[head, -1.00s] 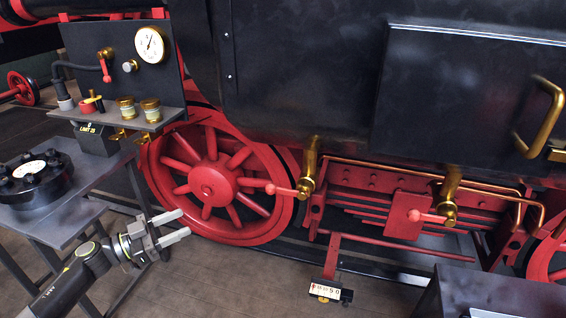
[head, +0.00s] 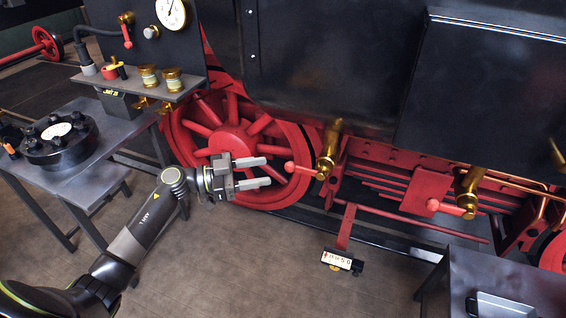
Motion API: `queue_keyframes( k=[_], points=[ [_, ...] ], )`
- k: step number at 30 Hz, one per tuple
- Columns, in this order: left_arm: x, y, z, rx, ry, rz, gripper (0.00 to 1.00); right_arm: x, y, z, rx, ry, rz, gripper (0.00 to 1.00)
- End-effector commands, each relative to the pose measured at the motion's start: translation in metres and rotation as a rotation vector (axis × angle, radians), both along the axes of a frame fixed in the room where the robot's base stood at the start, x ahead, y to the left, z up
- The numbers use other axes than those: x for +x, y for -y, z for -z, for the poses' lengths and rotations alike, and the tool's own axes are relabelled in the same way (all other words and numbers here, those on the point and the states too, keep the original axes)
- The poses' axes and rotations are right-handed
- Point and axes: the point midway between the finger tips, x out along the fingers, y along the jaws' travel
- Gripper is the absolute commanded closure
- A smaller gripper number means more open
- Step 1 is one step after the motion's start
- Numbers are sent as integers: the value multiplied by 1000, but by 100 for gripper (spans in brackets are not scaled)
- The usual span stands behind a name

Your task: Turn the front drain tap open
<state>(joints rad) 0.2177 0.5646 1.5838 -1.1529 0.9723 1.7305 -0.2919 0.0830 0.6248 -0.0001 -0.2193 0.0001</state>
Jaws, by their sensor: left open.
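Two brass drain taps hang under the black casing, each with a red lever pointing left. The left tap (head: 328,150) has its lever (head: 303,170) nearly level, with a round red knob at its end. The right tap (head: 468,184) has a similar lever (head: 450,208). I cannot tell from the picture which one is the front tap. My left gripper (head: 267,171) is open and empty, with its fingers pointing right, just left of the left tap's knob. They appear apart. My right gripper is not in view.
A red spoked wheel (head: 225,125) stands behind my left gripper. A grey shelf (head: 135,84) with brass pots is at upper left, above a table holding a black flanged part (head: 62,152). A numbered plate (head: 337,260) hangs low. A dark table (head: 495,272) stands at lower right.

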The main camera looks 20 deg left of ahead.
Motion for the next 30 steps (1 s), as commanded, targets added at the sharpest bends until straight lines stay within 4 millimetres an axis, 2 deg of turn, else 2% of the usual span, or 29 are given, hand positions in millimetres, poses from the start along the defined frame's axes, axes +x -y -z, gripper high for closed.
queue_keyframes(
  k=[3,10,15,23,30],
  points=[
    [12,20,-4,-6,0,2,52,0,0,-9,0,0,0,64],
    [29,47,-2,-3,0,1,52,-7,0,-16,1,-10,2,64],
    [33,55,0,0,-1,1,52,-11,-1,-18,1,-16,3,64],
    [34,55,0,0,0,1,52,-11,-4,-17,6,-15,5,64],
    [34,55,0,0,0,1,80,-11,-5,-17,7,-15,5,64]
  ],
)
